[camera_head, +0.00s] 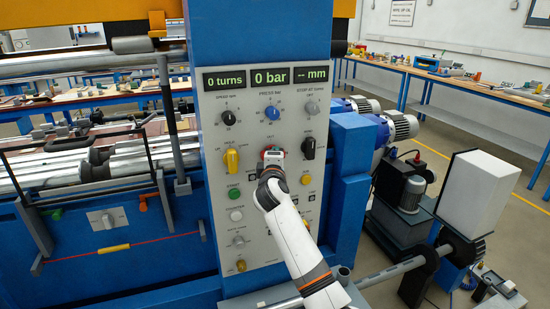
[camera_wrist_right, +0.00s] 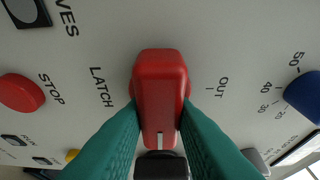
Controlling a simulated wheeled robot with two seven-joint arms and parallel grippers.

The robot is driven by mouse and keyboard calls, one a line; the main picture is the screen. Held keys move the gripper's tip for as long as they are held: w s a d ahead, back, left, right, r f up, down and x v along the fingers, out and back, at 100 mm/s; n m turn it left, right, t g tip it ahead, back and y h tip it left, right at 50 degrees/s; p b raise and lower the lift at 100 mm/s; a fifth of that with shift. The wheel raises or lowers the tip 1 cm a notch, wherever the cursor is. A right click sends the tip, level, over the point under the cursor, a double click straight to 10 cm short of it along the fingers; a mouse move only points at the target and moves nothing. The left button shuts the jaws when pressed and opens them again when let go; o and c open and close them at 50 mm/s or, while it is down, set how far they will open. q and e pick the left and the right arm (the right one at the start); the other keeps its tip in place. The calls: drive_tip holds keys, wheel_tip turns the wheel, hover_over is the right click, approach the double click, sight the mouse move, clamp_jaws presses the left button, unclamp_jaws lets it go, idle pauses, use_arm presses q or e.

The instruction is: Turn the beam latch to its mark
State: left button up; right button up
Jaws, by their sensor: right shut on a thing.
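The beam latch is a red bar-shaped knob (camera_wrist_right: 160,75) on the grey control panel (camera_head: 212,123). In the wrist view it stands between the printed words LATCH, on its left, and OUT, on its right. A small white line shows near its lower end, pointing down in that view. My right gripper (camera_wrist_right: 162,115) has its two green fingers shut on the knob's sides. In the head view my right gripper (camera_head: 271,160) reaches the panel centre from below and hides most of the knob. My left gripper is not in view.
A yellow knob (camera_head: 231,160) sits left of the latch, a black knob (camera_head: 308,148) to its right and a blue knob (camera_head: 272,113) above. A red stop button (camera_wrist_right: 21,93) is close by. Blue machine frame and rollers flank the panel.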

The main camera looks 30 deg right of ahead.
drive_tip(key=o, duration=1)
drive_tip(key=shift+s, duration=0.1)
drive_tip(key=b+v, duration=0.2)
drive_tip(key=v, duration=1)
